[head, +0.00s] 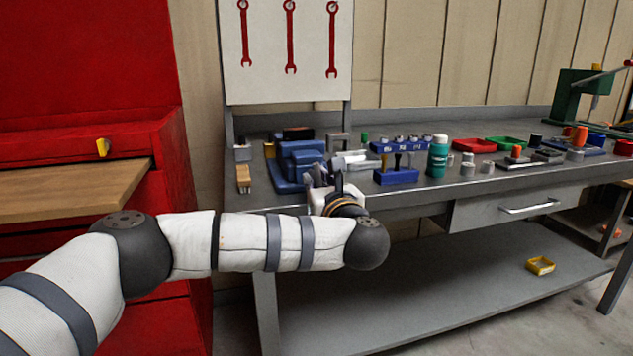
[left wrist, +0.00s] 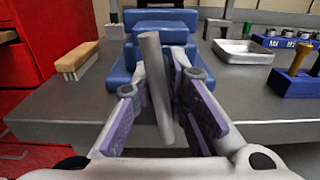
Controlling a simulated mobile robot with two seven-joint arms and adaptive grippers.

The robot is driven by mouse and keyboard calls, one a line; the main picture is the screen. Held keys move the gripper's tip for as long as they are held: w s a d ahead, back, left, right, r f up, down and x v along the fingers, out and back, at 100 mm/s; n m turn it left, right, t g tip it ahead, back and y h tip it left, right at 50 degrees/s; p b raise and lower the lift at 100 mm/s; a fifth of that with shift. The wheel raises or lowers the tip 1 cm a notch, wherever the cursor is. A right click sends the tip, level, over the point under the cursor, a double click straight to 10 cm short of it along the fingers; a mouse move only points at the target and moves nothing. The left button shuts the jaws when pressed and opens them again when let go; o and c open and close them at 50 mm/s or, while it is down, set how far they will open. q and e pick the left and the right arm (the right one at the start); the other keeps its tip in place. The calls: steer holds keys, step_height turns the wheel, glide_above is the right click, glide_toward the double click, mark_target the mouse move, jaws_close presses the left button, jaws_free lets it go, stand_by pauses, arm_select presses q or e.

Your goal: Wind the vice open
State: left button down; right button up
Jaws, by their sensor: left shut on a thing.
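The blue vice (head: 297,163) stands at the front left of the grey workbench. In the left wrist view the vice (left wrist: 160,25) is straight ahead, with a grey metal bar (left wrist: 155,85), its handle, tilted slightly in front of it. My left gripper (head: 328,184) is at the front of the vice. In the left wrist view its purple-padded fingers (left wrist: 158,105) stand on both sides of the bar and are shut on it. The gap between the vice jaws is hard to see. My right gripper is not in view.
A wooden brush (head: 244,179) lies left of the vice. A metal tray (left wrist: 243,50) and a blue tool block (head: 396,176) are to its right, with a green bottle (head: 438,156) beyond. A red cabinet (head: 90,70) with a wooden top (head: 70,183) stands at left.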

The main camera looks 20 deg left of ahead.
arm_select(q)
steer(key=shift+m, duration=0.3)
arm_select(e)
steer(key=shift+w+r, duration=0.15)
arm_select(q)
steer(key=m+p, duration=0.2)
steer(key=m, duration=0.2)
steer(key=shift+r, duration=0.15)
steer(key=m+p, duration=0.1)
steer(key=m, duration=0.4)
steer(key=shift+p, duration=0.35)
steer(key=m+p, duration=0.1)
steer(key=m, duration=0.4)
steer(key=shift+m, duration=0.4)
steer(key=m, duration=0.4)
steer(key=shift+f+m+p, duration=0.3)
steer(key=shift+p, duration=0.1)
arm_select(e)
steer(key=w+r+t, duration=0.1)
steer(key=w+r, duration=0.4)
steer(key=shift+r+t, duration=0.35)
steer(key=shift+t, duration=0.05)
arm_select(q)
steer(key=c, duration=1.6)
jaws_free()
steer(key=shift+s+r, duration=0.1)
steer(key=shift+o, duration=0.2)
